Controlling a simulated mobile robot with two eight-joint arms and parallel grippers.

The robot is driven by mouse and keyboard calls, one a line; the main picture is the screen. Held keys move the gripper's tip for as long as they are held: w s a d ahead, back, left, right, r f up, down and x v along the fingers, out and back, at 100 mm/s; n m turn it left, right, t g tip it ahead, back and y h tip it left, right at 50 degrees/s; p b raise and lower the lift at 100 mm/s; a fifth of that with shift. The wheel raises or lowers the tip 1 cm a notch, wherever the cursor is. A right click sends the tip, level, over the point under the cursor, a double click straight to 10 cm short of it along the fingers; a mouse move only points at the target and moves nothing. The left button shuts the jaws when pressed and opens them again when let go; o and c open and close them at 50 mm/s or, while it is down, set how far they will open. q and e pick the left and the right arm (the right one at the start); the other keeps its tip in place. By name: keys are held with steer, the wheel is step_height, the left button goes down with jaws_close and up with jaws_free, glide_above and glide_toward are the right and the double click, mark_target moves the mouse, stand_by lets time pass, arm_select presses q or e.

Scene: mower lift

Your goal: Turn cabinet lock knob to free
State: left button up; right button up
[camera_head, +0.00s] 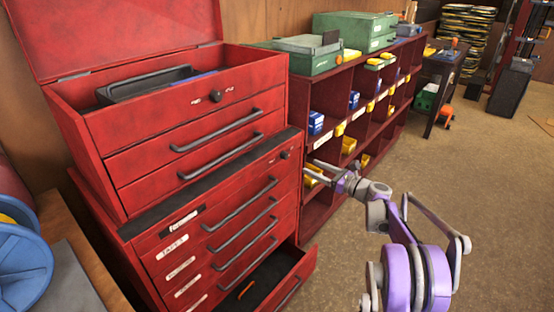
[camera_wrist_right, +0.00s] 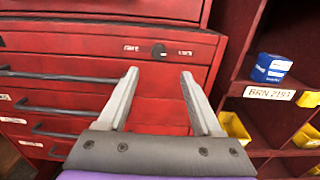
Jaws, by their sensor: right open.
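The red lower cabinet (camera_head: 170,252) has a small dark lock knob (camera_head: 285,154) near the top right of its front. The knob (camera_wrist_right: 158,51) also shows in the right wrist view, with a small white label on each side, too blurred to read surely. My right gripper (camera_head: 311,172) is open and empty, just in front of the cabinet's right side. In the wrist view its fingertips (camera_wrist_right: 160,74) point towards the knob, one on either side and a little below it, apart from it. My left gripper is not in view.
A red top chest (camera_head: 130,140) with its lid raised stands on the cabinet and has its own knob (camera_head: 214,96). The cabinet's bottom drawer (camera_head: 262,285) stands open. A red shelf unit (camera_head: 330,95) with bins stands to the right. The floor (camera_head: 500,190) at right is clear.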

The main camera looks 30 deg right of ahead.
mark_target(287, 156)
steer(key=x, duration=1)
steer(key=shift+w+a+r+b, duration=0.15)
steer(key=shift+a+b, duration=0.05)
steer(key=shift+b, duration=0.2)
jaws_close()
